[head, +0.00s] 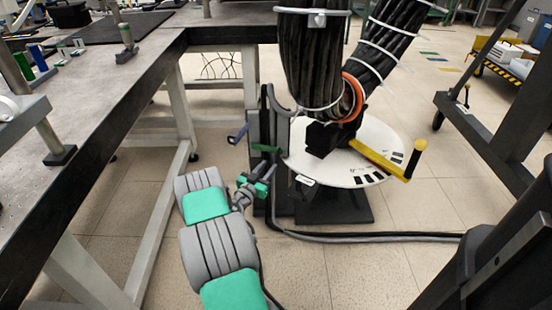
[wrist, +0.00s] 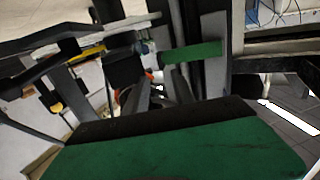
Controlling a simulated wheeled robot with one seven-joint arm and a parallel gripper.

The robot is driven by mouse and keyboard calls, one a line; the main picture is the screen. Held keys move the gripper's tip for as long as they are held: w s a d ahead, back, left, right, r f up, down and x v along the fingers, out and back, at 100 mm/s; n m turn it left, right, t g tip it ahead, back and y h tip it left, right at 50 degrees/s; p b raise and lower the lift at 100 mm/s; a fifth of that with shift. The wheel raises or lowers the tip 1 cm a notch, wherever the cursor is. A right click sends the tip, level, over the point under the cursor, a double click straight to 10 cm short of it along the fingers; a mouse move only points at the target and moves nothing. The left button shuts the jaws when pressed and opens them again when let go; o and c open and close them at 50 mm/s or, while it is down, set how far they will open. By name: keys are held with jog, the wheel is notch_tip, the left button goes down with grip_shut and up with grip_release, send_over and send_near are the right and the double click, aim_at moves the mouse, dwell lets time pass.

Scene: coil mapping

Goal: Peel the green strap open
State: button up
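The green strap (head: 265,149) is a short flat band lying across the dark upright stand (head: 262,180) beside the white round plate. In the wrist view the green strap (wrist: 192,52) runs sideways across the stand, above and a little right of my fingers. My gripper (head: 257,175) is just below and in front of the strap in the head view, apart from it. My gripper (wrist: 162,84) appears open and empty in the wrist view, with a gap between its two grey fingers. The strap's fastening is too small to make out.
A blue strap (head: 238,133) sticks out left of the green one. The white round plate (head: 350,158) carries a yellow handle (head: 385,161) and thick black cables (head: 318,60). A cable (head: 370,237) crosses the floor; floor below is clear.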

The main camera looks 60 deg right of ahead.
aim_at(279, 155)
jog(key=d+b, duration=0.1)
jog(key=d, duration=0.6)
jog(key=shift+s+b, duration=0.1)
jog(key=shift+b, duration=0.2)
jog(key=shift+d, duration=0.3)
grip_shut()
jog(key=shift+s, duration=0.15)
dwell(0.6)
